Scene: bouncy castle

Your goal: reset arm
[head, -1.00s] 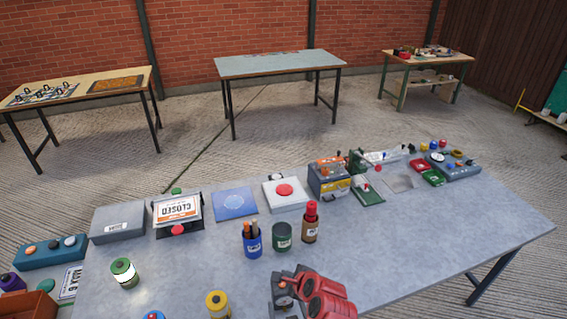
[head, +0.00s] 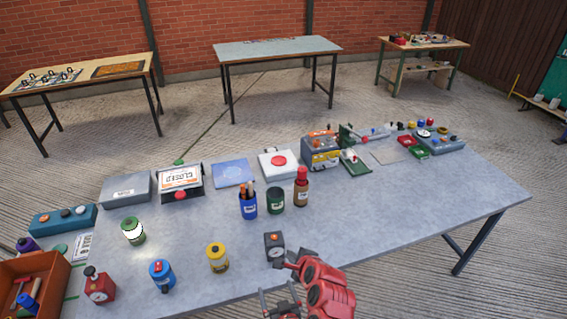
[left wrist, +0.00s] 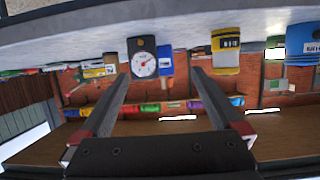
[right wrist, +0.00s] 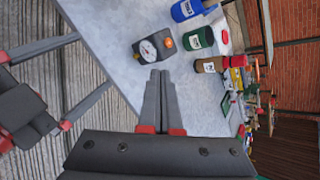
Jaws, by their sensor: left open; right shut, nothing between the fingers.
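My right gripper (head: 281,262) is at the front edge of the grey table (head: 370,215) in the head view, beside a dark box with a dial (head: 274,246). In the right wrist view its two fingers (right wrist: 160,75) are together and empty, pointing toward the dial box (right wrist: 154,47) with a small gap. My left gripper (head: 279,297) is lower, off the table's front edge. Its fingers (left wrist: 157,75) are spread in the left wrist view, with the dial box (left wrist: 143,64) beyond them and nothing between them. The left gripper (right wrist: 55,85) also shows at the left of the right wrist view.
A yellow canister (head: 217,258), a blue canister (head: 162,275) and a red dial object (head: 98,285) stand along the front. A blue pen cup (head: 248,203), a green cup (head: 275,201) and a brown bottle (head: 301,190) stand behind. An orange crate (head: 35,265) is at left.

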